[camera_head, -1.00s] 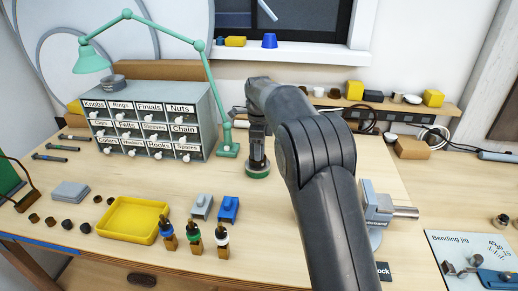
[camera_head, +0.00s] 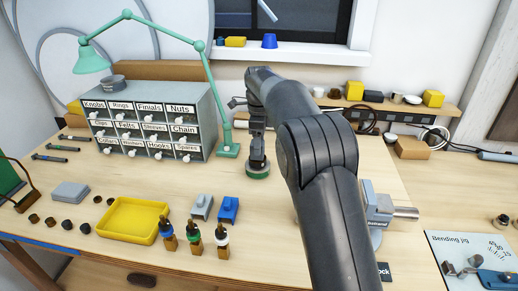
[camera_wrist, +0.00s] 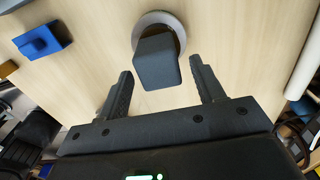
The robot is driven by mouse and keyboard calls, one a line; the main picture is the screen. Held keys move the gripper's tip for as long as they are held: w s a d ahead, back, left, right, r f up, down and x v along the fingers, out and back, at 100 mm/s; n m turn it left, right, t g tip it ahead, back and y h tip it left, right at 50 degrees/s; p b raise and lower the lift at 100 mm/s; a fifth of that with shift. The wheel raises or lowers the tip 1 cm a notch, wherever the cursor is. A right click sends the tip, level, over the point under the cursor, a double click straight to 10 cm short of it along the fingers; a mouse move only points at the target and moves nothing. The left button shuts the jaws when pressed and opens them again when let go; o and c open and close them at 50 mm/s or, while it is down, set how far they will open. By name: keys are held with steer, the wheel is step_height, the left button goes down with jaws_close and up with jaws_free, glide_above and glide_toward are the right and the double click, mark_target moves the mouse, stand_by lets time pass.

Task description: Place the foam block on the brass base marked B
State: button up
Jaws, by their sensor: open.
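My gripper (camera_wrist: 161,72) is open, with one finger on each side of a dark grey block in the wrist view. This block (camera_wrist: 157,64), which looks like the foam block, stands over a round greyish disc (camera_wrist: 145,20), seemingly the base. The fingers do not touch the block in this view. I cannot tell whether the block rests fully on the disc.
A green lamp (camera_head: 228,150) and a labelled drawer cabinet (camera_head: 150,120) stand left of my gripper. Grey and blue blocks (camera_head: 228,209), dropper bottles (camera_head: 194,238) and a yellow tray (camera_head: 130,220) lie front left. A metal fixture (camera_head: 378,208) is right of my arm.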

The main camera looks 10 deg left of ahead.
step_height(320, 180, up, 9)
steer(key=shift+d, duration=0.1)
steer(key=s+d+r+n+t+y, duration=0.1)
steer(key=s+d+r+n, duration=0.3)
steer(key=s+d, duration=0.45)
steer(key=s+d+r+n+t, duration=0.1)
steer(key=s+d+r+n, duration=0.3)
steer(key=s+d, duration=0.4)
steer(key=s+d+f+n+t, duration=0.1)
steer(key=s+d+f+n, duration=0.2)
steer(key=s, duration=0.5)
steer(key=s+d+f+n+t, duration=0.1)
steer(key=s+d+f+n, duration=0.2)
steer(key=s, duration=0.4)
steer(key=s+d+f+n+t+h, duration=0.1)
steer(key=s+d+f+n, duration=0.2)
steer(key=s, duration=0.5)
step_height(320, 180, down, 2)
steer(key=shift+s+d+f+n+t, duration=0.1)
steer(key=shift+s+d+n+t, duration=0.05)
steer(key=shift+s+n+t, duration=0.3)
